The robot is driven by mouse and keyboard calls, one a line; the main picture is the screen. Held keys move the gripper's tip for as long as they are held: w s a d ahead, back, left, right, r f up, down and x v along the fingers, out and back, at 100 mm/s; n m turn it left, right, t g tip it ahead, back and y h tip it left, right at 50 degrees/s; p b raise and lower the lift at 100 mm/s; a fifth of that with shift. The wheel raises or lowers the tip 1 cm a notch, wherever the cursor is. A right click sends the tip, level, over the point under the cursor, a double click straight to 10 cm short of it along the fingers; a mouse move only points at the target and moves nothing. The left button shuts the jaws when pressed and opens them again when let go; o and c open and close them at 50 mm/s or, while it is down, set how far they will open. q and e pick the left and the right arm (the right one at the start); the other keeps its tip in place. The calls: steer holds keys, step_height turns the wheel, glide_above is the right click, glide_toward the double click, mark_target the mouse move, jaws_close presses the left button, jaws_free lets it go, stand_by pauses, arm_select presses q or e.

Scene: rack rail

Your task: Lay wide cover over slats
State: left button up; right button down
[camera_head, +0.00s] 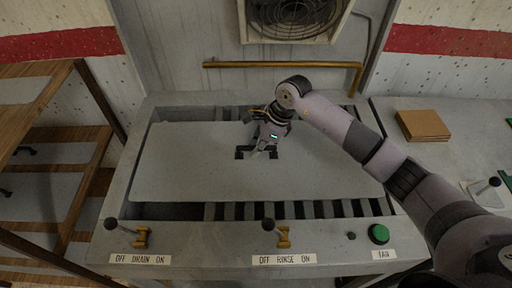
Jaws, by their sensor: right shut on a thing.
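The wide cover (190,170) is a flat pale grey panel lying over most of the slats in the machine's top. Dark slats (330,209) with gaps show along its front edge and also behind it. My right gripper (258,151) is over the middle of the cover, at a small dark cut-out or handle there, and is shut on it. The fingertips are partly hidden by the gripper body. Whether the cover rests fully on the slats or is slightly raised, I cannot tell. My left gripper is not in view.
The front panel has a drain lever (141,237), a rinse lever (283,237) and a green fan button (379,234). A brass pipe (280,65) runs behind, under a wall fan (295,18). A wooden rack (95,85) stands left; brown boards (423,125) lie on the right counter.

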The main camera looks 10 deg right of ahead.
steer(key=shift+f+b, duration=0.2)
steer(key=shift+b, duration=0.2)
stand_by(0.4)
steer(key=c, duration=1.6)
jaws_free()
